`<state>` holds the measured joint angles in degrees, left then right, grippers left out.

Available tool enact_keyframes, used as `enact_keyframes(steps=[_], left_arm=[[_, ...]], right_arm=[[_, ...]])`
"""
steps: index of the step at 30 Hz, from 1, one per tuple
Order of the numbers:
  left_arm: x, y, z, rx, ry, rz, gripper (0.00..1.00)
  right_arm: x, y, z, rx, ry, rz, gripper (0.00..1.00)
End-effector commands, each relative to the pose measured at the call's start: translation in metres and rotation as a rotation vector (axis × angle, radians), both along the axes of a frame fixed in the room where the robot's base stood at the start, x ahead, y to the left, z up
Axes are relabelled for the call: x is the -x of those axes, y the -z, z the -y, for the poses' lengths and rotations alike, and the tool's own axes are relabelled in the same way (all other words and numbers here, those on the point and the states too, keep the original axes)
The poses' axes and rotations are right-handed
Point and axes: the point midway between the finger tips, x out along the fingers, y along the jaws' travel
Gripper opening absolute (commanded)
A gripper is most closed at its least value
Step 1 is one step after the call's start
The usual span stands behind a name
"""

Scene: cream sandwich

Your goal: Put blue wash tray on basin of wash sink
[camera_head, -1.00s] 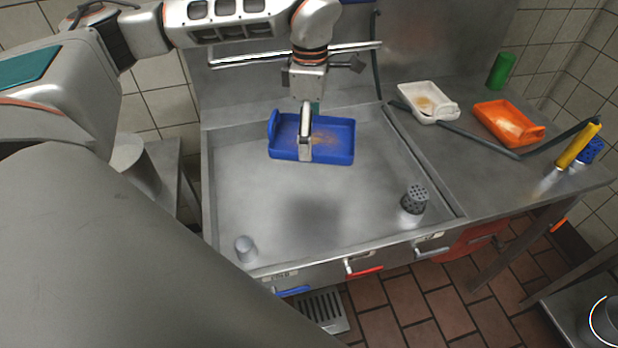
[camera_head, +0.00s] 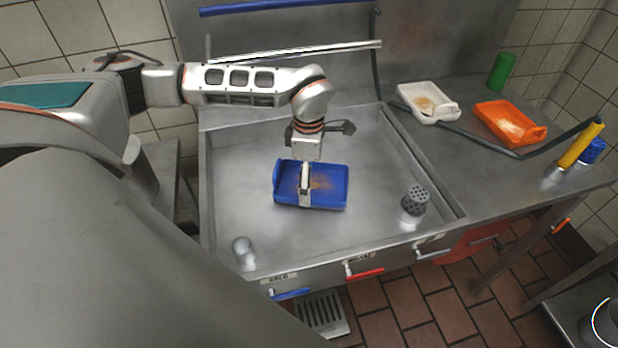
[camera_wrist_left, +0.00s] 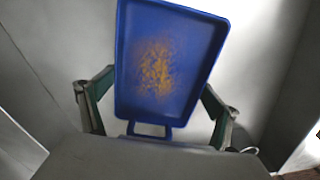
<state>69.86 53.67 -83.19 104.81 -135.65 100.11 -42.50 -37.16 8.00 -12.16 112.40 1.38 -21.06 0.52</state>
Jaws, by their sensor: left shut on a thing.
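The blue wash tray (camera_head: 333,193) is within the outline of the sink basin (camera_head: 250,190) in the head view, with orange-brown stains on its inside. My left gripper (camera_head: 304,192) is shut on the tray, coming down from above. In the left wrist view the tray (camera_wrist_left: 165,60) lies between my gripper's two fingers (camera_wrist_left: 158,110), its handle nearest the palm. I cannot tell whether the tray touches the basin floor. My right gripper is not in view.
A perforated grey cylinder (camera_head: 415,201) stands at the basin's right and a small grey cylinder (camera_head: 243,250) at its front left. A white tray (camera_head: 420,95) and an orange tray (camera_head: 505,120) lie on the right counter (camera_head: 455,160). A green cylinder (camera_head: 501,70) stands behind them.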

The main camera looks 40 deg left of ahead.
Motion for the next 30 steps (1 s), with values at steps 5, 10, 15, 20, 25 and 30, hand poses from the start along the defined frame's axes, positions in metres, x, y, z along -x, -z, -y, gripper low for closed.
enact_keyframes(steps=[5,10,15,20,25,30], left_arm=[[-0.001,-0.001,0.0,0.001,0.0,0.003,0.66],[0.0,0.002,0.0,0.0,0.001,0.001,0.66],[0.0,0.003,0.0,0.0,0.001,0.002,1.0],[-0.001,0.002,0.0,0.0,0.001,0.002,1.0],[-0.002,-0.01,0.0,0.0,0.001,0.006,1.0],[-0.002,-0.041,0.0,0.0,0.001,0.008,1.0]], right_arm=[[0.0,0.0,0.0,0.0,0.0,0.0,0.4],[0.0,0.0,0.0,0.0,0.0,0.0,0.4],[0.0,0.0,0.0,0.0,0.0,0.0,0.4],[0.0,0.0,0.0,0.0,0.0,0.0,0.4],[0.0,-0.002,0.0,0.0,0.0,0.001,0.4],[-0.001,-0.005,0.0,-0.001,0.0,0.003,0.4]])
